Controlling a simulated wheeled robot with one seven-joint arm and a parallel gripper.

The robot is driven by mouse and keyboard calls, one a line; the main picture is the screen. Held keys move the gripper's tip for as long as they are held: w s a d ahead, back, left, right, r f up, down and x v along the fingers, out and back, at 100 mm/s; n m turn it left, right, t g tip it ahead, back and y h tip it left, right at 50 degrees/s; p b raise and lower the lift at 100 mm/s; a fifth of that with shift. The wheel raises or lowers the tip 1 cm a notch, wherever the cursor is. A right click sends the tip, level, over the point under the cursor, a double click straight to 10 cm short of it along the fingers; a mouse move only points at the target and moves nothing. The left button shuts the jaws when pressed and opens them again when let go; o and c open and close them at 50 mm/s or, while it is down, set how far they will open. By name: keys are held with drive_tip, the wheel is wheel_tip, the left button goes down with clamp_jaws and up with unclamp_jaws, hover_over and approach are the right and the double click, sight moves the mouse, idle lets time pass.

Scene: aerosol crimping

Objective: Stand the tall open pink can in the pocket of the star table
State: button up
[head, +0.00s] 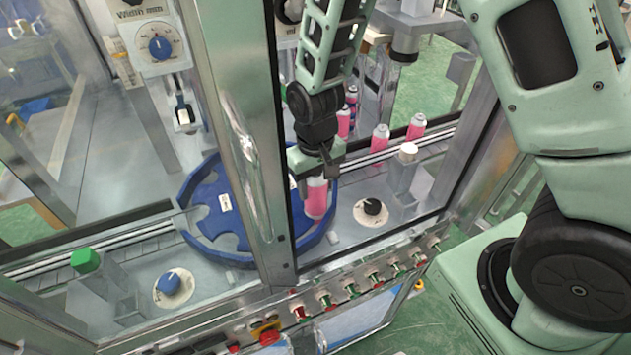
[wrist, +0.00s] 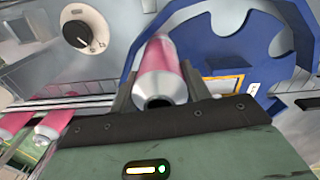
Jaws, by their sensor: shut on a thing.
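The pink can (head: 317,198) is in my gripper (head: 312,170), above the right part of the blue star table (head: 214,222) in the head view. The wrist view shows the can (wrist: 160,68) between the two fingers of my gripper (wrist: 160,90), its open silver neck facing the camera. The star table (wrist: 238,45) lies beyond the can in the wrist view, with curved pockets cut in its rim. The can looks close to upright in the head view. I cannot tell whether its base touches the table or a pocket; that contact is hidden.
Several other pink cans (head: 380,138) stand along the conveyor (head: 372,158) at the back right. A metal door post (head: 240,130) rises just left of my gripper. A black dial (head: 372,206) and a white-capped post (head: 407,152) are to the right. Push buttons (head: 350,288) line the front edge.

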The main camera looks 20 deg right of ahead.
drive_tip(key=shift+f+b, duration=0.35)
drive_tip(key=shift+f, duration=0.15)
idle(0.6)
drive_tip(key=o, duration=1.3)
wheel_tip(320, 180, up, 18)
drive_tip(key=b, duration=0.3)
drive_tip(key=shift+f, duration=0.25)
